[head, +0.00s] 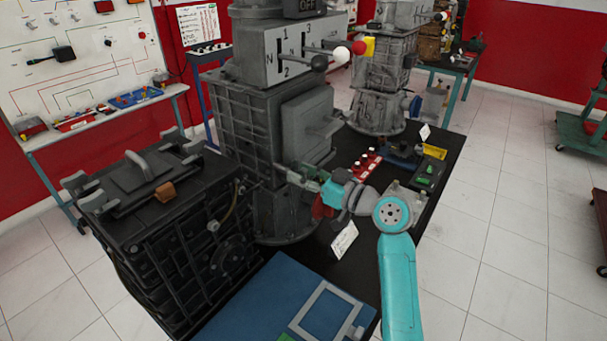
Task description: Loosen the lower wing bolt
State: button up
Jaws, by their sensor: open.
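A tall grey gearbox trainer (240,120) stands on the dark bench left of my arm. A square cover (306,128) sits on its side, with a small grey handle-like part (331,124) sticking out. I cannot make out the lower wing bolt for certain; it is too small or hidden by my gripper. My gripper (288,173) is at the lower part of the gearbox, just below the cover, its fingers pointing left. It is open, and nothing is visibly held. I cannot tell whether the fingers touch the gearbox.
A black engine block (190,240) stands close on the left, and a blue panel (245,310) lies in front. A white card (344,239) stands below my wrist. Red switches (367,163) and a green-topped box (428,172) sit behind and right of it. Tiled floor (510,230) is clear at right.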

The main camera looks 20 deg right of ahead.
grip_shut()
jog(key=shift+n, duration=0.7)
grip_release()
jog(key=v, duration=1.2)
